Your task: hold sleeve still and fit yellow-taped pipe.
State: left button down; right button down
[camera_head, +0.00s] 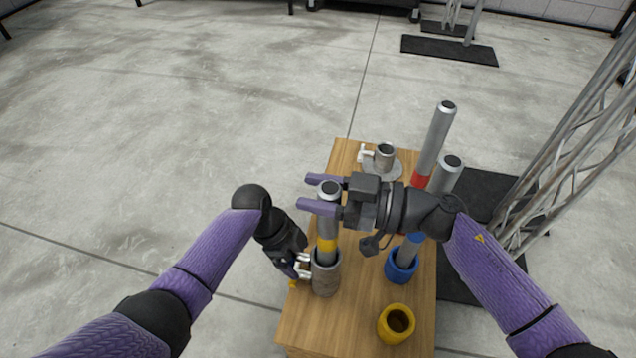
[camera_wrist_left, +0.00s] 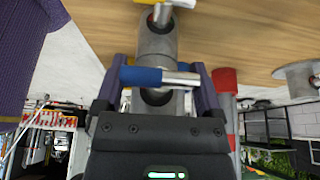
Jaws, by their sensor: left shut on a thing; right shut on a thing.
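The grey sleeve (camera_head: 326,279) stands upright on the wooden table. My left gripper (camera_head: 303,266) is shut on it from the left side. In the left wrist view, the sleeve (camera_wrist_left: 157,45) lies between the purple fingers of my left gripper (camera_wrist_left: 158,90), with a blue-ended handle (camera_wrist_left: 141,76) crossing in front. The yellow-taped pipe (camera_head: 329,228) stands roughly upright, its lower end in the sleeve's mouth, with the yellow tape just above the rim. How deep it sits is hidden. My right gripper (camera_head: 322,194) is shut on the pipe near its top.
A red-taped pipe (camera_head: 437,135) and a blue collar (camera_head: 401,267) with a pipe in it stand at the right of the table. A yellow collar (camera_head: 396,323) stands empty at the front right. A round metal base (camera_head: 383,165) with a socket lies at the back.

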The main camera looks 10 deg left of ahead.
jog(key=shift+f, duration=0.2)
dwell(0.5)
jog(key=shift+c, duration=0.7)
grip_release()
jog(key=shift+f, duration=0.1)
jog(key=d, duration=1.2)
jog(key=shift+s, duration=0.1)
pick_arm(q)
grip_release()
jog(key=shift+r, duration=0.1)
